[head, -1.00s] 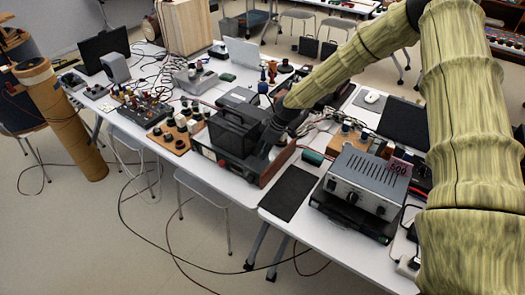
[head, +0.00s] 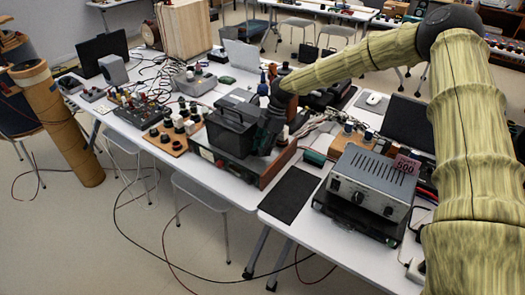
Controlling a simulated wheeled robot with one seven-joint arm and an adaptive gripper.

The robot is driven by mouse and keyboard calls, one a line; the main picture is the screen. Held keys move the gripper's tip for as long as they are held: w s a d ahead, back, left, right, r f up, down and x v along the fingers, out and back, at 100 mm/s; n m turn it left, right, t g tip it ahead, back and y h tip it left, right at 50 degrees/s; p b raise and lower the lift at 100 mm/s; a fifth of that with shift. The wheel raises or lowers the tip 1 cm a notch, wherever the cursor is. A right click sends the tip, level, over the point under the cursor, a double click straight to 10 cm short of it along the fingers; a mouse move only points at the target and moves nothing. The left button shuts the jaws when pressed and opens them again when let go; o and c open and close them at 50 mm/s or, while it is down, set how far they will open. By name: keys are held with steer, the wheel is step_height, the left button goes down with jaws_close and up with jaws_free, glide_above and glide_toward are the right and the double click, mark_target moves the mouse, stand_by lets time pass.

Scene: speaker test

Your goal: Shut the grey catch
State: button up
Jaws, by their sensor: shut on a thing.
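A black box (head: 230,135) with a raised top edge or handle stands on a wooden-sided instrument (head: 270,172) near the middle of the table. My gripper (head: 262,136) is dark, points down and is at the right side of the black box. It appears to be shut on a part of that side, but the fingertips are hard to make out against the dark box. I cannot make out the grey catch; it is too small or hidden by my gripper.
A grey power unit (head: 370,184) and a dark mat (head: 289,194) lie to the right. A wooden board with knobs (head: 166,142) stands left of the box. Cables and small instruments crowd the back. A cardboard tube (head: 58,120) stands at the far left.

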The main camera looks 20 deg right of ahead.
steer(key=shift+w+n+g+h+b, duration=0.1)
steer(key=shift+n+g+h+b, duration=0.25)
steer(key=shift+n, duration=0.75)
steer(key=o, duration=1)
steer(key=shift+r, duration=0.1)
steer(key=shift+v, duration=3.95)
steer(key=shift+d, duration=0.15)
